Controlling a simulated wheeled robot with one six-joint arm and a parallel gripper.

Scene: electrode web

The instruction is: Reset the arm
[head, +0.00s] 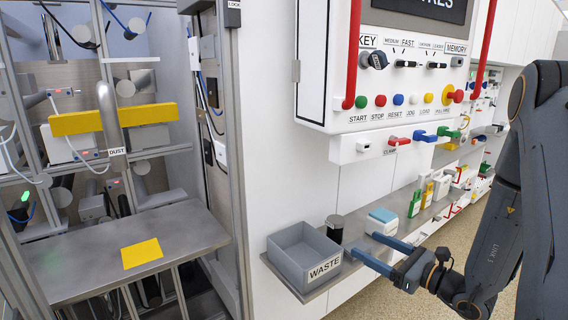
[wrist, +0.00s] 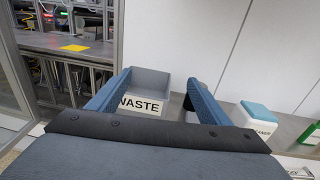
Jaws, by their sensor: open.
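My gripper (head: 382,253) is open and empty, with two blue fingers, in front of the shelf at the lower right of the head view. My dark arm comes down from the right edge. In the wrist view the fingers (wrist: 151,98) point toward the grey waste bin (wrist: 157,83), which shows between them. In the head view the waste bin (head: 303,257) stands on the left end of the shelf, just left of the fingers. I cannot tell whether the gripper touches the shelf.
A dark cylinder (head: 335,228) and a blue-topped white box (head: 382,220) stand behind the fingers. The button panel (head: 400,75) is above. A metal table (head: 85,255) with a yellow sheet (head: 142,253) is at left. Floor shows at the lower right.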

